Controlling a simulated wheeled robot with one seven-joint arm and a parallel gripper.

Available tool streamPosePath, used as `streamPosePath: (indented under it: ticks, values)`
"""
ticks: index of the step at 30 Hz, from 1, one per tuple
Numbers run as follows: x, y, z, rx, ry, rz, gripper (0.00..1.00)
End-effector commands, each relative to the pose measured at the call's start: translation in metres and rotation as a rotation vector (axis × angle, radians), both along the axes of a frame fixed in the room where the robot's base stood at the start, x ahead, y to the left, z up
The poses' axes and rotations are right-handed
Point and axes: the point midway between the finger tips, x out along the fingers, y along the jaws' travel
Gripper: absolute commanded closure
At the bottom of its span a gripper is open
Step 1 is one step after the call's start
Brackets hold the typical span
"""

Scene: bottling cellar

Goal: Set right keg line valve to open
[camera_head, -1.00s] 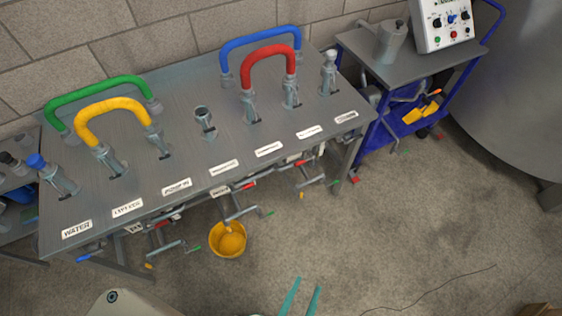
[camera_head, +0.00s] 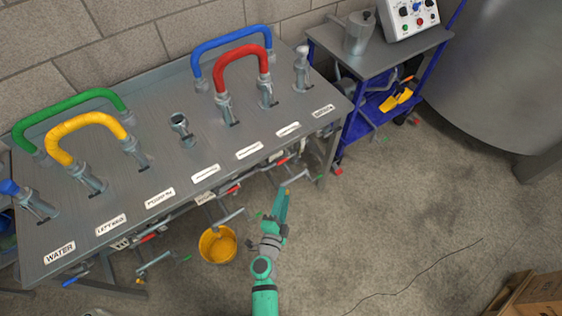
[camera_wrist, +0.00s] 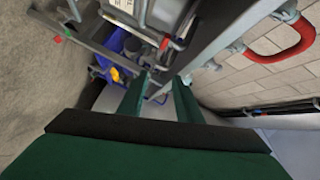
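A steel bench (camera_head: 150,175) carries a row of white labels along its front. WATER, LEFT KEG and PUMP IN can be read; the labels further right are too blurred to read, so I cannot tell which valve is the right keg's. Under the front edge are valves with red handles, one near the middle (camera_head: 230,190) and one further right (camera_head: 283,161). Their exact positions are unclear. My gripper (camera_head: 285,192) is in front of the bench, just below the right red handle in the picture. In the wrist view my gripper (camera_wrist: 162,76) has its fingers apart with nothing between them.
A yellow bucket (camera_head: 218,246) stands on the floor left of my gripper. Red (camera_head: 242,65), blue, yellow and green hoses arch over the bench. A blue cart (camera_head: 375,105) stands right of it, beside a large tank (camera_head: 495,90). The floor on the right is mostly clear.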

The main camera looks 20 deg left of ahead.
Motion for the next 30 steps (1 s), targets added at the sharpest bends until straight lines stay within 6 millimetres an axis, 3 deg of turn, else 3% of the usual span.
streamPosePath:
  ticks: [3, 9, 17, 30]
  values:
    - [0.032, 0.026, -0.006, 0.101, 0.022, 0.006, 0.68]
    - [0.056, 0.048, -0.012, 0.184, 0.049, 0.009, 0.68]
    - [0.081, 0.053, -0.015, 0.195, 0.053, 0.008, 0.68]
    - [0.149, 0.06, -0.025, 0.193, 0.052, 0.008, 0.68]
